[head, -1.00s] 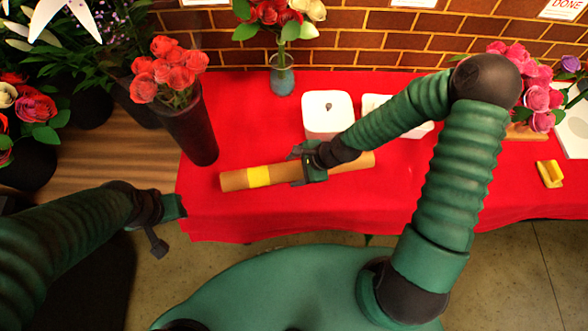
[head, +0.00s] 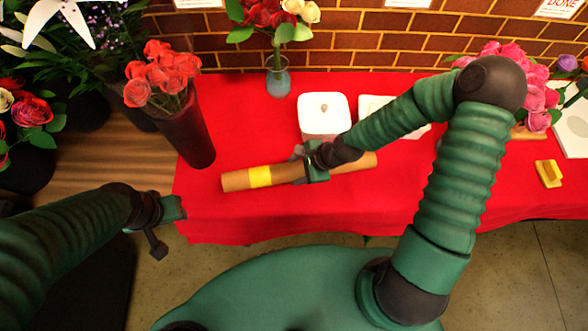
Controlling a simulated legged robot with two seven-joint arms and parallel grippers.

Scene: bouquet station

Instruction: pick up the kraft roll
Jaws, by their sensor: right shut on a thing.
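The kraft roll (head: 235,181) is a long brown tube with a yellow band near its left end. It lies slanted slightly, right end farther back, over the front part of the red table. Whether it touches the cloth I cannot tell. My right gripper (head: 309,163) is shut on the roll near its middle and hides part of it. My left gripper (head: 172,210) hangs off the table's left front edge, away from the roll. Whether its jaws are open I cannot tell.
A white box (head: 323,112) stands behind the roll. A dark vase (head: 185,133) of coral roses stands left, and a glass vase (head: 278,82) at the back. A yellow object (head: 548,173) lies far right. The red cloth (head: 400,195) in front of the roll is clear.

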